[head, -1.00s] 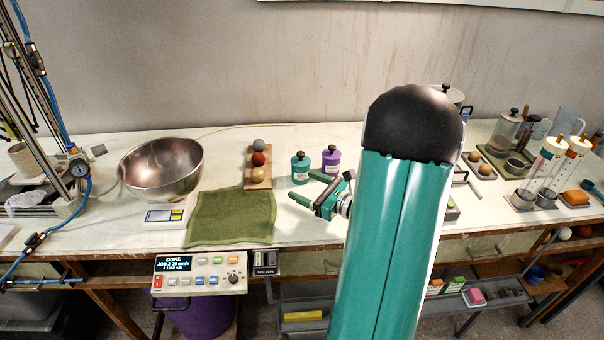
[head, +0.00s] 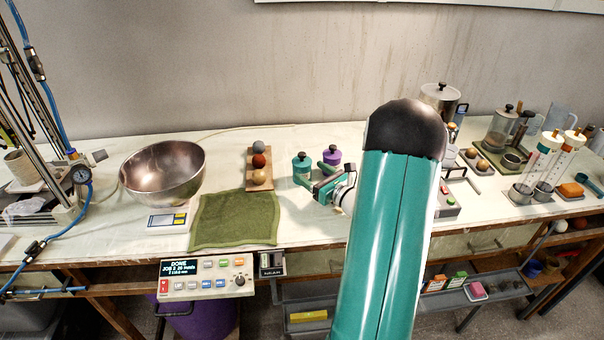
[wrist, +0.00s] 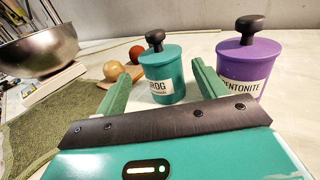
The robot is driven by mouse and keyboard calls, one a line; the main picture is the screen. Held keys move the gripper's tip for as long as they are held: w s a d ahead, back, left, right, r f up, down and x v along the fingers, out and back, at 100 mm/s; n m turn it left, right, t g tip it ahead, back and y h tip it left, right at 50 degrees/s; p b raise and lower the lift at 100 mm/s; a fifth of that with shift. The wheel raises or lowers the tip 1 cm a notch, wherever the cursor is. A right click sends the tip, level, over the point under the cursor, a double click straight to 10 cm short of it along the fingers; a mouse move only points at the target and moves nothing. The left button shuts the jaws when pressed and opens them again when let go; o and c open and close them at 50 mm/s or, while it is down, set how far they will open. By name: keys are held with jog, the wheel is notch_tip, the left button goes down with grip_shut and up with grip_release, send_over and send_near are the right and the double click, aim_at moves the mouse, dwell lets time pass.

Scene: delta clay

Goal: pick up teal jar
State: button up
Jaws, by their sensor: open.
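The teal jar (head: 301,163) stands upright on the bench, with a teal lid and a black knob. In the wrist view the teal jar (wrist: 164,78) carries a white label reading "ROG", partly cut off. My gripper (head: 314,173) is at the jar's near right side in the head view. In the wrist view my gripper's two green fingers (wrist: 160,84) are spread apart, with the jar beyond and between them. The jar's lower part is partly hidden by my gripper. I cannot tell whether the fingers touch it.
A purple jar (wrist: 248,69) labelled "ENTONITE" stands close to the right. A wooden board with several balls (head: 259,186) lies to the left. A green cloth (head: 232,219) and a metal bowl (head: 163,170) are further left. A control box (head: 205,273) is at the bench's front edge.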

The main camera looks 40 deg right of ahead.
aim_at(308, 170)
jog(key=w, duration=0.5)
jog(key=shift+d+f, duration=0.15)
jog(key=shift+f, duration=0.15)
jog(key=c, duration=1.1)
jog(key=shift+r, duration=0.15)
